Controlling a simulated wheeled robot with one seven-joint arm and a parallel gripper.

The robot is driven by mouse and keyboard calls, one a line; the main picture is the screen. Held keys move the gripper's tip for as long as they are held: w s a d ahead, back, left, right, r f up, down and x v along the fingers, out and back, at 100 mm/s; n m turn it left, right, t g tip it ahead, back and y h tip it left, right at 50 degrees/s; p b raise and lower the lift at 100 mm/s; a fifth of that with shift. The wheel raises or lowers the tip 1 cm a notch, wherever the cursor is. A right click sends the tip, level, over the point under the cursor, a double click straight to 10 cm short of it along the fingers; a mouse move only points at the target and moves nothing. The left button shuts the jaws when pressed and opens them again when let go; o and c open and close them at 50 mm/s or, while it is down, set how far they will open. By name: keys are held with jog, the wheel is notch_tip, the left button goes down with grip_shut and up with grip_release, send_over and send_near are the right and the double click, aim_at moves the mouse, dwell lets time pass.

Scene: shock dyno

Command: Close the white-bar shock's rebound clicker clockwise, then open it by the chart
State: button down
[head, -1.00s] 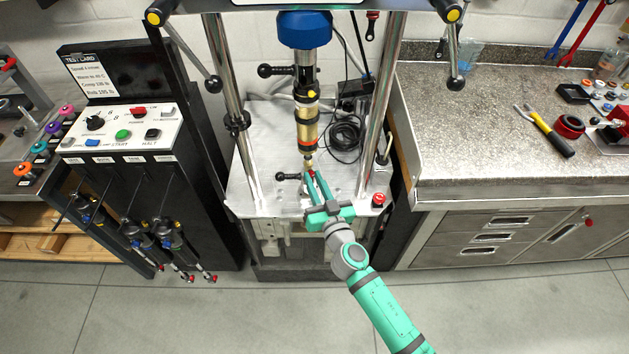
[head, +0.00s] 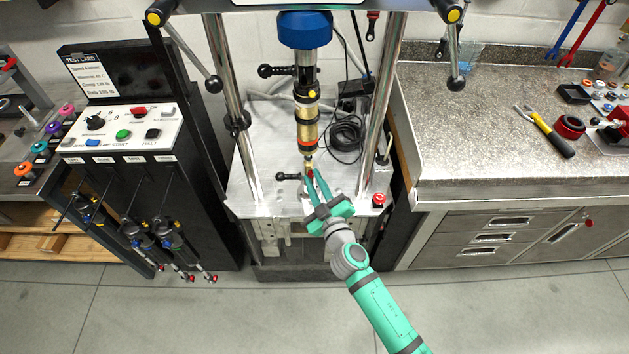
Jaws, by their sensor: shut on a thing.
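A gold-bodied shock (head: 307,130) stands upright in the dyno, under the blue head (head: 304,30). I cannot make out a white bar on it. My green gripper (head: 310,172) reaches up to the shock's lower end from the front. Its jaws are shut on a small part there, at the place of the rebound clicker. The fingers mostly hide that part; only a little red shows by the tips. A test card (head: 90,72) with printed lines stands above the control box at the left; its small print is hard to read.
Several shocks (head: 170,235) hang on the black stand below the control panel (head: 120,132). A black-knobbed lever (head: 288,177) is just left of my fingers. A red button (head: 378,200) is at the dyno base's right. Chrome posts (head: 380,110) flank the shock.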

jog(key=n, duration=0.4)
jog(key=shift+d+f+n, duration=0.1)
jog(key=shift+n, duration=2)
jog(key=c, duration=1.6)
grip_release()
jog(key=shift+c, duration=0.2)
jog(key=v, duration=1)
jog(key=shift+s, duration=0.35)
jog(key=shift+d, duration=0.1)
